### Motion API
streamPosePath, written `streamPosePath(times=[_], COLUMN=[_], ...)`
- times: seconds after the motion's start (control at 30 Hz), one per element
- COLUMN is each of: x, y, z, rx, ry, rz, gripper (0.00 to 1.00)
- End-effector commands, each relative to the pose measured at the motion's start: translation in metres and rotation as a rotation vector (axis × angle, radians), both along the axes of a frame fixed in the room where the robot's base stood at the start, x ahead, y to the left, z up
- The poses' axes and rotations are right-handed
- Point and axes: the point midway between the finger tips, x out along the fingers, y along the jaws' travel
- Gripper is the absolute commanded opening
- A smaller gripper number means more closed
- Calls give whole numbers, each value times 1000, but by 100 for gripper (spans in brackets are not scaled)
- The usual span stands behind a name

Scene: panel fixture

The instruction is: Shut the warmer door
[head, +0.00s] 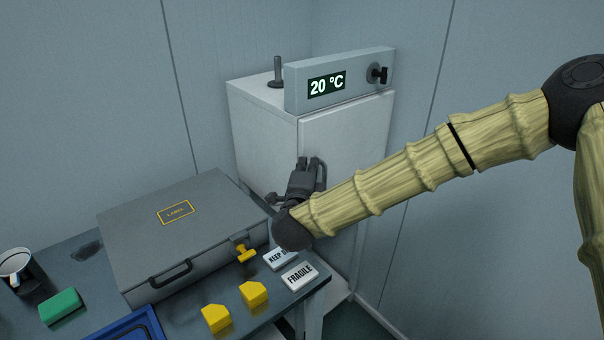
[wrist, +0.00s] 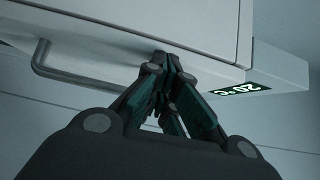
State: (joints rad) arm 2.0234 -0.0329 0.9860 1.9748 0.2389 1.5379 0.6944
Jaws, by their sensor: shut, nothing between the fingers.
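The warmer is a white cabinet (head: 265,130) standing at the back beyond the table. Its door (head: 345,130) is the pale front panel below the display. It looks closed or nearly closed against the cabinet; I cannot tell whether a small gap is left. My gripper (head: 311,162) is shut and empty, with its fingertips at the door's face, touching or very close. In the wrist view the shut fingertips (wrist: 165,58) meet the pale door (wrist: 150,18) near its edge. A grey bar handle (wrist: 75,78) shows left of the fingers. My arm hides the lower door in the head view.
A display box (head: 340,80) reading 20 °C with a black knob (head: 378,74) sits on the warmer. The table holds a grey case (head: 170,240), yellow blocks (head: 215,318), a green block (head: 60,307), a mug (head: 16,264) and a FRAGILE label block (head: 300,276).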

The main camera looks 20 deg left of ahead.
Motion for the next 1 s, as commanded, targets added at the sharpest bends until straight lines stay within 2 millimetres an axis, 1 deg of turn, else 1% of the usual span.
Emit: streamPosePath(times=[0.2, 0.53, 0.67, 0.77, 0.97, 1.0], x=[6, 6, 5, 2, -12, -21], y=[-1, 0, -2, -9, -35, -30], z=[0, 2, 2, 2, 1, -1], rx=[0, 2, 2, 2, 0, 0], ry=[-1, -4, -4, -3, -1, -1], rz=[-10, -8, -8, -8, -2, 2], gripper=[0, 0, 0, 0, 0, 0])
